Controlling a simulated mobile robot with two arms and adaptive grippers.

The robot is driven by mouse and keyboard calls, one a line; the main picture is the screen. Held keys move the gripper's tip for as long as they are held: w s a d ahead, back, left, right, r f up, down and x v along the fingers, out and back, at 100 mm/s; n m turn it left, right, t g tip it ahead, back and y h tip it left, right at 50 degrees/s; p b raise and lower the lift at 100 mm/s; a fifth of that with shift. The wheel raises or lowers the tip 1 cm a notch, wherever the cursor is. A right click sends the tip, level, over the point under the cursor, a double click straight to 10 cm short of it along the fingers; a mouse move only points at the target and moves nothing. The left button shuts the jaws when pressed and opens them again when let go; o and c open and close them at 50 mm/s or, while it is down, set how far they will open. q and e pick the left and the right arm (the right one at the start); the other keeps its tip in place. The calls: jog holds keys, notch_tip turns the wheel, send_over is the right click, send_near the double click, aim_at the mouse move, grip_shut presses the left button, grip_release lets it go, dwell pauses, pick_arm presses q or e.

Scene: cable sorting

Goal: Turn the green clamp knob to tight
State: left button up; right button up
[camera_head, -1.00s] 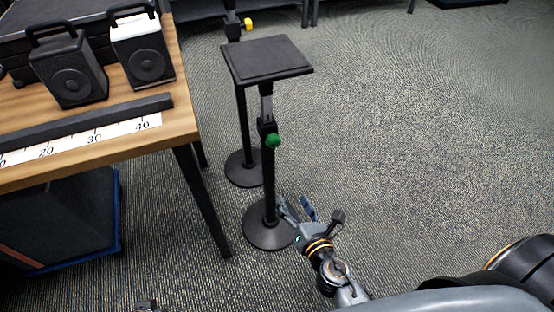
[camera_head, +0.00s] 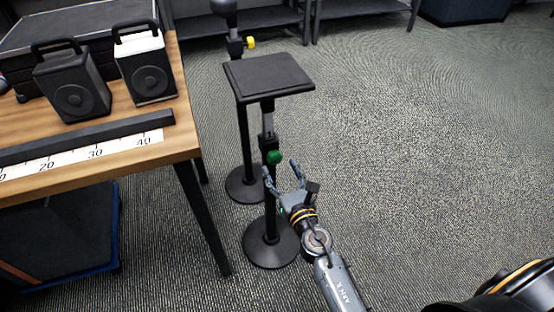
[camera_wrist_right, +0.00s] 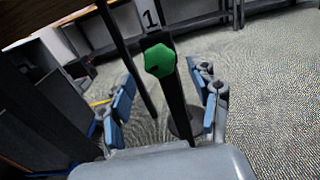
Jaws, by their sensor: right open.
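The green clamp knob (camera_head: 274,157) sits on the clamp of a black stand (camera_head: 270,200) with a flat square top plate (camera_head: 268,75). In the right wrist view the knob (camera_wrist_right: 160,60) shows face-on, with a "1" mark on the clamp above it. My right gripper (camera_head: 282,169) is open and empty, just below the knob in the head view. In the right wrist view its blue-padded fingers (camera_wrist_right: 168,98) stand wide apart, with the knob between their directions and beyond the tips. My left gripper is not in view.
A wooden table (camera_head: 185,140) with two black speakers (camera_head: 75,88) and a ruler strip (camera_head: 95,153) stands at the left. A second stand with a yellow knob (camera_head: 250,42) is close behind. Carpet at the right is clear.

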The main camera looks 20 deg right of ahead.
aim_at(276, 161)
jog(key=shift+w, duration=1.65)
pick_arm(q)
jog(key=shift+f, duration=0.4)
pick_arm(e)
jog(key=c, duration=1.2)
